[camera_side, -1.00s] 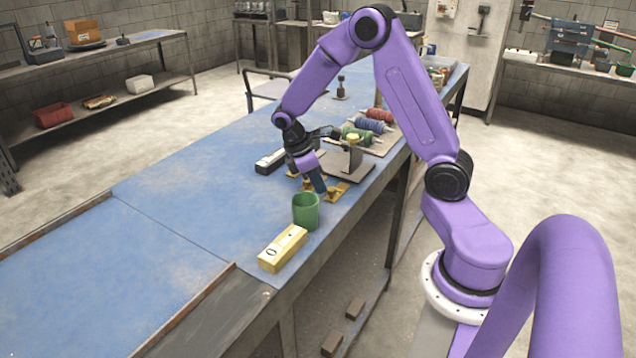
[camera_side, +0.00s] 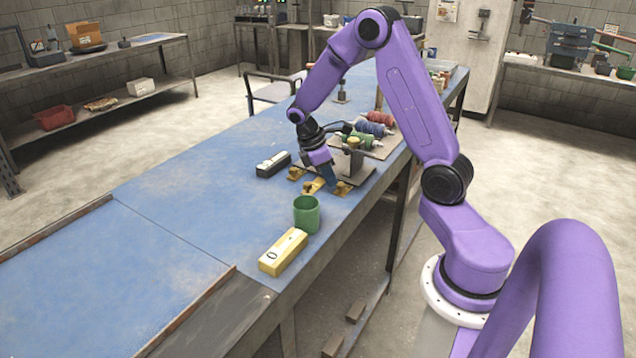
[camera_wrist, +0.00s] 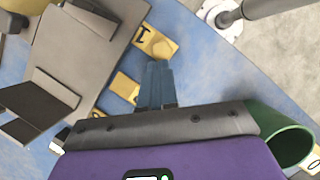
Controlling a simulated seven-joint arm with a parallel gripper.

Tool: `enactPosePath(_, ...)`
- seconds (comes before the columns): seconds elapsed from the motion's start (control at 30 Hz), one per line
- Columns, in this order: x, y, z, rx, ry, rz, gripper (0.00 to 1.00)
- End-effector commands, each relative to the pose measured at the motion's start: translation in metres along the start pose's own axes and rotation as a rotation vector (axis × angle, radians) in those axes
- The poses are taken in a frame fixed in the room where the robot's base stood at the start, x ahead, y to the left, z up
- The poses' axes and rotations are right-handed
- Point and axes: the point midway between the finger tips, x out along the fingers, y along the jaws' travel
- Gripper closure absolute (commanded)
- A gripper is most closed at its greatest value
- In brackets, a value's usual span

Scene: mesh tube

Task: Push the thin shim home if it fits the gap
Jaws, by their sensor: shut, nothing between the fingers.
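Several small brass pieces lie by a grey steel fixture (camera_side: 358,170) on the blue bench: a left one (camera_side: 295,173), a middle one (camera_side: 313,187) and a right one (camera_side: 343,187). I cannot tell which is the thin shim. In the wrist view one piece (camera_wrist: 155,42) bears a dark "I" mark, and another (camera_wrist: 124,86) lies left of my fingers. The fixture's grey plate (camera_wrist: 95,45) carries upright blocks; the gap is not clear. My gripper (camera_side: 331,184) is shut and empty, pointing down among the brass pieces; its fingertips (camera_wrist: 158,66) also show in the wrist view. I cannot tell whether they touch anything.
A green cup (camera_side: 306,214) and a yellow block (camera_side: 283,251) stand on the near side. A black case (camera_side: 273,165) lies to the left. The bench's left part (camera_side: 170,200) is clear.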

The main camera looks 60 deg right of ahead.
Motion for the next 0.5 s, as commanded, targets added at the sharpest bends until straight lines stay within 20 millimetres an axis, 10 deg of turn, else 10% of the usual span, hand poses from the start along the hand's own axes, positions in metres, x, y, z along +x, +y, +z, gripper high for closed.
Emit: enactPosePath(0.5,-0.076,0.001,-0.001,0.002,0.003,0.005,1.00)
